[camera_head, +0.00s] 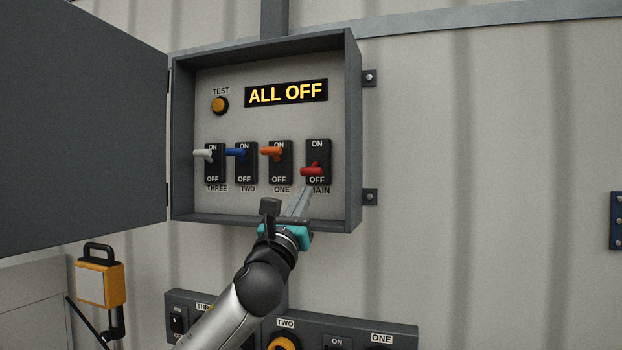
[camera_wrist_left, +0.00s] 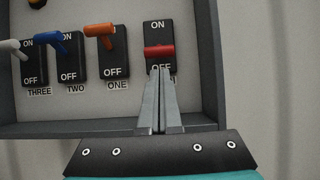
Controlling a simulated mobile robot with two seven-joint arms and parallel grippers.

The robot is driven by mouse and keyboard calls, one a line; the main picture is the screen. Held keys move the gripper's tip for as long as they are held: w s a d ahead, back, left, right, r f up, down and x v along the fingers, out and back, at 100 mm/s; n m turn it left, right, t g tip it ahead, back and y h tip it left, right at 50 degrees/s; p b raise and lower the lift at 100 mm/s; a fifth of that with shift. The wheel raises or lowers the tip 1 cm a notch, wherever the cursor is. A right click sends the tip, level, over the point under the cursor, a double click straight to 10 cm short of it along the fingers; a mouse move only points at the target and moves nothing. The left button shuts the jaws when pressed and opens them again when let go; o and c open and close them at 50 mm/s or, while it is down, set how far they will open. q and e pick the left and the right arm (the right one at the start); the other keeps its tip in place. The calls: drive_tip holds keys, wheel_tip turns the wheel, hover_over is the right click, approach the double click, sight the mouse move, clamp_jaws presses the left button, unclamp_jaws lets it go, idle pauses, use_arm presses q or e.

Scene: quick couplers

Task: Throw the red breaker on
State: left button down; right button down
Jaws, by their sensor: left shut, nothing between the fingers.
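The red breaker (camera_head: 312,171) is labelled MAIN and is the rightmost in the open grey panel box (camera_head: 353,130). Its handle is down by OFF. It also shows in the left wrist view (camera_wrist_left: 159,50). My left gripper (camera_head: 304,194) is shut and empty, its fingertips just below the red handle. In the left wrist view the fingertips (camera_wrist_left: 160,70) overlap the OFF label under the handle; whether they touch the breaker I cannot tell. The display (camera_head: 286,93) reads ALL OFF. My right gripper is not in view.
Orange (camera_head: 272,152), blue (camera_head: 237,153) and white (camera_head: 204,154) handles stand left of the red one, nearer ON. The box's bottom lip (camera_head: 240,222) and open door (camera_head: 80,120) are obstacles. A lower switch strip (camera_head: 400,332) sits below.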

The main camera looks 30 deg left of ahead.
sight(313, 168)
use_arm(q)
drive_tip(key=shift+p+x, duration=0.6)
drive_tip(key=shift+x, duration=2.1)
